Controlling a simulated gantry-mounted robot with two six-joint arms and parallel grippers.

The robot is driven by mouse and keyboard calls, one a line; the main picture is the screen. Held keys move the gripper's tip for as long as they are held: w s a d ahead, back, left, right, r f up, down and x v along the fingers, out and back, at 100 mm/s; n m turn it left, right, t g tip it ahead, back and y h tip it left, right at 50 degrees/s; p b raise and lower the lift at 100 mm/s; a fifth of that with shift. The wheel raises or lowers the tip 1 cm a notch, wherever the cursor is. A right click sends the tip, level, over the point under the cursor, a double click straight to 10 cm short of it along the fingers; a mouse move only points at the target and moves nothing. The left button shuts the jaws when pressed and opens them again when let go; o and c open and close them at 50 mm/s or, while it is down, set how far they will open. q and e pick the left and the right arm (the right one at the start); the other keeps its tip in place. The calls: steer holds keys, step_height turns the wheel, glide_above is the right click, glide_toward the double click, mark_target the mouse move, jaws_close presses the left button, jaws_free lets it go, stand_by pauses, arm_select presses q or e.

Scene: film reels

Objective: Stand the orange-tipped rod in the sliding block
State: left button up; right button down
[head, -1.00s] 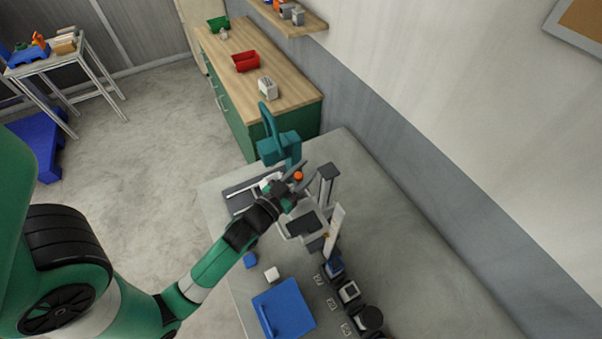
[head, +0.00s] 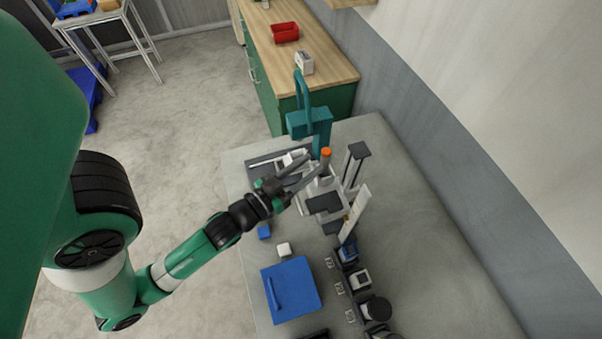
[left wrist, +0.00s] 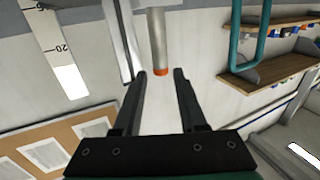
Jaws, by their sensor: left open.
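The orange-tipped rod (head: 325,162) is a grey cylinder standing upright, orange end up, at the table's far part. Its foot is hidden in the head view. It also shows in the left wrist view (left wrist: 158,40), upside down there, with its orange end near the fingertips. My left gripper (head: 312,166) is open and empty, its fingers pointing at the rod from the left; it also shows in the left wrist view (left wrist: 160,76). A white block (head: 294,158), perhaps the sliding block, sits by a dark plate with a rail, partly behind the gripper. I cannot tell whether the rod stands in it.
A teal post (head: 318,125) stands close behind the rod. A grey column (head: 355,160) and a tilted white ruler (head: 354,212) stand to its right. The table's right side is clear.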

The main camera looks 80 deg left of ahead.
arm_select(q)
steer(key=shift+b+v, duration=0.4)
steer(key=shift+v, duration=0.5)
